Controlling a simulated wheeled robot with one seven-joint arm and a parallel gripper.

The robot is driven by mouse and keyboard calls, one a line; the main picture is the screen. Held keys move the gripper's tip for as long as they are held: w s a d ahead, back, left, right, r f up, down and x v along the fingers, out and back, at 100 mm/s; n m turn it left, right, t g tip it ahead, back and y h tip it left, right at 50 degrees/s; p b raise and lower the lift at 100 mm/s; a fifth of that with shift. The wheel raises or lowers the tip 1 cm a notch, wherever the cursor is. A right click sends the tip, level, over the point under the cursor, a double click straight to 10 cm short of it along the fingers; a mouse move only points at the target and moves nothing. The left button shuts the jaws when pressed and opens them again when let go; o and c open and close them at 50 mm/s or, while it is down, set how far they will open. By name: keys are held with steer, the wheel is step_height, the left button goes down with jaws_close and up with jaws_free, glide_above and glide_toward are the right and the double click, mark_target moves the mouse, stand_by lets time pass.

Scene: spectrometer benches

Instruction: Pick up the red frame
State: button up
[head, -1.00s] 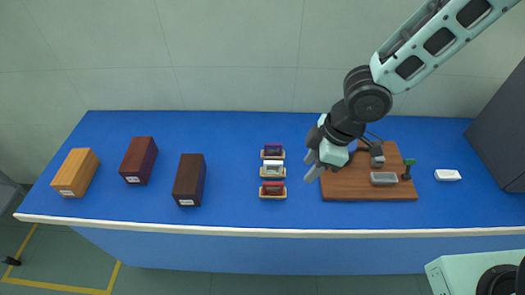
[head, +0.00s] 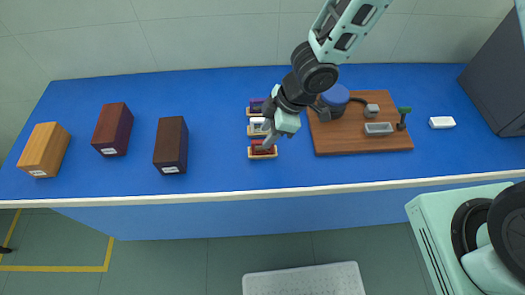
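The red frame (head: 263,147) sits in a small tan holder on the blue bench, nearest the front in a column of three. Behind it are a white frame (head: 257,123) and a purple frame (head: 254,105) in like holders, both partly covered by my arm.
Three wooden boxes, light (head: 45,150), reddish (head: 112,130) and dark brown (head: 171,146), stand at left. A brown board (head: 350,145) with a blue round part (head: 335,97) and grey fittings lies at right. A white block (head: 442,122) and dark cabinet (head: 498,80) are further right.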

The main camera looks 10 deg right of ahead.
mark_target(257, 149)
steer(key=x, duration=0.2)
steer(key=b+x, duration=0.2)
steer(key=x, duration=0.1)
steer(key=shift+w+d+f, duration=0.1)
steer(key=shift+d+f, duration=0.1)
steer(key=shift+f, duration=0.2)
jaws_close()
